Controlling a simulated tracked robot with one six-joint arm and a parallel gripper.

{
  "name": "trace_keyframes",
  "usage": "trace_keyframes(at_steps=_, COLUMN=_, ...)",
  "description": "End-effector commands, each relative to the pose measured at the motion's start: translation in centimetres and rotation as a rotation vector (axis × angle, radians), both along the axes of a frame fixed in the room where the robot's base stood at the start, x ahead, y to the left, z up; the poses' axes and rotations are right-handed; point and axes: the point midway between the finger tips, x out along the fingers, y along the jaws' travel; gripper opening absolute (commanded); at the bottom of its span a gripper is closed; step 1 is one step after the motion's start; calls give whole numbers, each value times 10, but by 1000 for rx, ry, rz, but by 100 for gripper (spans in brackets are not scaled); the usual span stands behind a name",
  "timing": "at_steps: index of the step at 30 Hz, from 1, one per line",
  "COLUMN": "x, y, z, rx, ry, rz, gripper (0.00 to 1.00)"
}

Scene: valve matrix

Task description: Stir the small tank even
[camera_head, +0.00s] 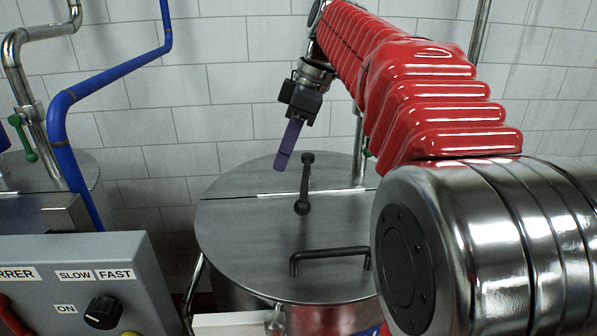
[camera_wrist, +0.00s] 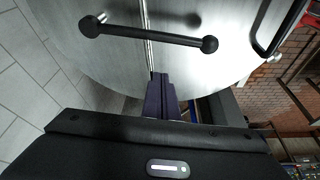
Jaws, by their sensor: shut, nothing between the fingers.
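The small tank is a round steel vessel, its closed lid (camera_head: 240,230) in the middle of the head view and also filling the top of the wrist view (camera_wrist: 115,58). A black lever with ball ends (camera_head: 304,185) stands on the lid; it shows in the wrist view (camera_wrist: 150,34) as a bar across the top. My gripper (camera_head: 281,166), with purple fingers, is shut and empty. It points down just left of the lever's upper end in the head view, apart from it as far as I can see. Its fingertips also show in the wrist view (camera_wrist: 158,82).
A black bar handle (camera_head: 331,252) is on the lid's front half. A grey stirrer control box (camera_head: 85,285) at lower left has a SLOW/FAST label and a black knob (camera_head: 103,312). A blue pipe (camera_head: 62,130) and another tank stand left. A tiled wall is behind.

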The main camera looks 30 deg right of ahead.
Motion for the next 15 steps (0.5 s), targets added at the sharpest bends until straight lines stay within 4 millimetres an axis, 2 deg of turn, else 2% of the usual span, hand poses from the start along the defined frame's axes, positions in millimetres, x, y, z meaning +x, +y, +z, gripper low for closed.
trace_keyframes(at_steps=7, x=5, y=10, z=-30, rx=1, ry=2, rz=1, gripper=0)
trace_keyframes(at_steps=15, x=-9, y=-16, z=-36, rx=0, ry=0, rz=-3, gripper=0)
